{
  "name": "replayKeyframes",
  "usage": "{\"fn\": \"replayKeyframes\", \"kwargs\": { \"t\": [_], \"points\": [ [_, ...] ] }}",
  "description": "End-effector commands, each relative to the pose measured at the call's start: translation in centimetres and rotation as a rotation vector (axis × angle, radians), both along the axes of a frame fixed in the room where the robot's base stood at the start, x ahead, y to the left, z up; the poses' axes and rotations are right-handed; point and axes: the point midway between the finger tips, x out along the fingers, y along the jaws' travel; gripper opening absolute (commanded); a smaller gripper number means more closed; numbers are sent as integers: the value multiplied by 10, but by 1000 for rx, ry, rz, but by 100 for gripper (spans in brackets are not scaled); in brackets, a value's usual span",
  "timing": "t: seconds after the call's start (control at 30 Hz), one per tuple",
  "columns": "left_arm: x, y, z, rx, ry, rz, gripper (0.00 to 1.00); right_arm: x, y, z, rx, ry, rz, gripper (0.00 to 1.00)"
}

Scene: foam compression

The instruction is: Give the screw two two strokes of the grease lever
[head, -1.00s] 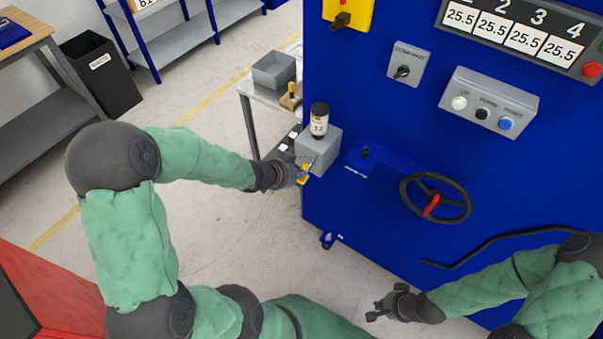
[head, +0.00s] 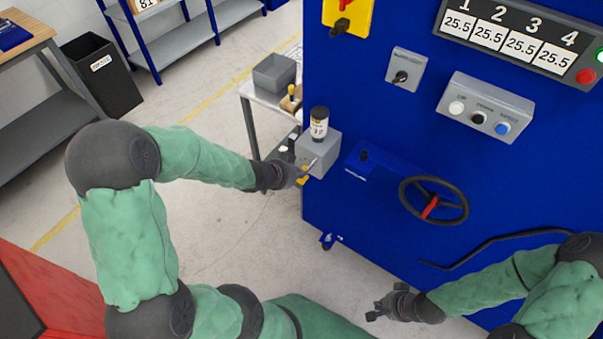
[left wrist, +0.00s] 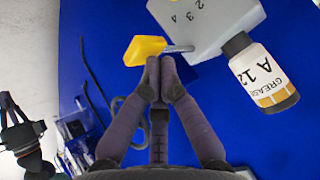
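The grease unit is a grey box (head: 322,152) on the left corner of the blue machine. A black-capped grease bottle (head: 319,128) stands on it. In the left wrist view the box (left wrist: 205,25) shows the numbers 2, 3 and 4, with the bottle (left wrist: 262,78) at right. The grease lever is a metal rod (left wrist: 179,48) ending in a yellow grip (left wrist: 142,49). My left gripper (left wrist: 160,66) has its fingertips together at the grip's lower edge, near the rod; exact contact is unclear. It also shows in the head view (head: 296,174). My right gripper (head: 373,311) is open and empty, low in front.
A black handwheel (head: 434,201) with a red handle sticks out of the machine. A button box (head: 488,105), a rotary switch (head: 404,72) and a display (head: 520,35) reading 25.5 in all fields are above. A side table with a grey bin (head: 273,73) stands behind the left gripper.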

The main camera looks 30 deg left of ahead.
Motion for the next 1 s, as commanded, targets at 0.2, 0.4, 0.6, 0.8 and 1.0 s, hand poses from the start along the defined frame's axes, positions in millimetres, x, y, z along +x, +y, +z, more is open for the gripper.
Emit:
{"fn": "replayKeyframes", "kwargs": {
  "t": [0.2, 0.4, 0.6, 0.8, 1.0],
  "points": [
    [0, 0, 13, -1, 1, -1, 0, 0, 0, 13, 0, 0, 0, 0],
    [0, 0, 20, -1, 0, 1, 0, 0, 0, 20, 0, 0, 0, 0],
    [0, 0, 19, -1, 0, 1, 0, 0, 0, 19, 0, 0, 0, 0],
    [0, 0, 23, 0, -1, 0, 0, 0, 0, 23, 0, 0, 0, 0],
    [0, 0, 40, -1, -1, 1, 0, 0, 0, 39, 0, 0, 0, 0]
  ]
}}
